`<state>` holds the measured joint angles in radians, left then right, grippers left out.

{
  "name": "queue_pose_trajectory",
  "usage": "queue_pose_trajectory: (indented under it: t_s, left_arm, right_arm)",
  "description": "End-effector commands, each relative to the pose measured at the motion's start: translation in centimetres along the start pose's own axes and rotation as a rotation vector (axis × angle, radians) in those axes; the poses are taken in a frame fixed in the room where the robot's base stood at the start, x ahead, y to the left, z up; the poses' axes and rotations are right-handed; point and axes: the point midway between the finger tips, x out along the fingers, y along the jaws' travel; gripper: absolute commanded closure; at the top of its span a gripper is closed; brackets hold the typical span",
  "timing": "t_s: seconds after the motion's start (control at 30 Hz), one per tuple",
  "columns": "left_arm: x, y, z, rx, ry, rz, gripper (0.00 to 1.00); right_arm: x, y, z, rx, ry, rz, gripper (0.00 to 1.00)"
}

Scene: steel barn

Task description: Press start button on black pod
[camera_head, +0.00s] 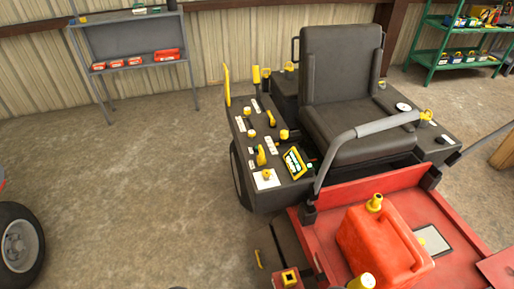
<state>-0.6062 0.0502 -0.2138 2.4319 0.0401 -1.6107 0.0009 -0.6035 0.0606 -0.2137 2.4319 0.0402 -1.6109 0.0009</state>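A black pod (243,140), the left console of a riding machine, stands left of the seat. Its top carries several yellow levers and knobs, white labels and a small panel (296,162) with green and yellow markings. Near its front corner a yellow knob (267,175) sits on a white square plate. I cannot tell which control is the start button; the lettering is too small to read. A second black console (425,136) lies right of the seat. Neither of my grippers shows in the head view.
A black seat (338,90) stands between the consoles. A grey bar (370,130) rises in front of it. A red fuel can (375,245) sits on the red deck (345,195). A wheel (20,245) is at far left. Open floor lies left of the machine; shelves stand behind.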

Motion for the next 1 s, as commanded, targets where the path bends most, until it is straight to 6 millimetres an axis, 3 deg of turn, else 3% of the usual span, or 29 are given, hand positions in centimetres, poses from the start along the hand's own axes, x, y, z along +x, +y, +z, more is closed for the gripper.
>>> queue_pose_trajectory:
  t_s: [0.03, 0.13, 1.0]
  left_arm:
    - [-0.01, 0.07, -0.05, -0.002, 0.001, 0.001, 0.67]
    - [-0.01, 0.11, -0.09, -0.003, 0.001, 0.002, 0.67]
    - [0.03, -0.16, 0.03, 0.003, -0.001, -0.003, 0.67]
  right_arm:
    - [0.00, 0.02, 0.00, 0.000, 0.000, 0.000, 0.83]
    - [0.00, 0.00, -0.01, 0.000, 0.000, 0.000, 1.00]
    - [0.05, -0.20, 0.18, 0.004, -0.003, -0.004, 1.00]
